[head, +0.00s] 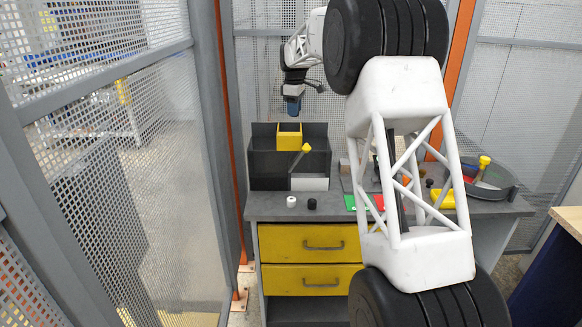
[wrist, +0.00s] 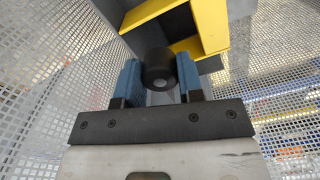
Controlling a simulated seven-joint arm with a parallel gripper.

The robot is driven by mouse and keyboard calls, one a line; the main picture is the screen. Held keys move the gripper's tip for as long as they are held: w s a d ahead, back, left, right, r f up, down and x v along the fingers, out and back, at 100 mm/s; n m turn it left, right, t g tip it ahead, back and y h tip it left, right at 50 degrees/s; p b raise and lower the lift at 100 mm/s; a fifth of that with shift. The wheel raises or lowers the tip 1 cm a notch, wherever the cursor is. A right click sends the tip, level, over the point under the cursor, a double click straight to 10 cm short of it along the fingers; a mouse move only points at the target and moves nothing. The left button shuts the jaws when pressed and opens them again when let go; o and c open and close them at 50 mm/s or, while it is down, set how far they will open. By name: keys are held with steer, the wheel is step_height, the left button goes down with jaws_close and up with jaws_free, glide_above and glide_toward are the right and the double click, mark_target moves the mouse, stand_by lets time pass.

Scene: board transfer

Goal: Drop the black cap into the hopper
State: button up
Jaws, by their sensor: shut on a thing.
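My gripper (head: 293,106) is above the yellow hopper (head: 289,138), with a gap between them in the head view. In the wrist view the blue fingers (wrist: 158,82) are shut on a black cap (wrist: 157,64), a short dark cylinder. The held cap cannot be made out in the head view. The hopper sits at the top of a dark grey bin unit at the back of the bench. Yellow walls (wrist: 204,44), apparently the hopper's, show ahead and to the right of the cap in the wrist view.
A white cap (head: 291,202) and another black cap (head: 312,204) stand on the grey bench's front. A yellow-headed lever (head: 306,148) rises before the bin unit (head: 262,165). Green and red pieces lie right, partly behind my arm. Mesh fencing (head: 120,170) encloses the left side.

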steer(key=o, duration=1)
steer(key=shift+r, duration=3.95)
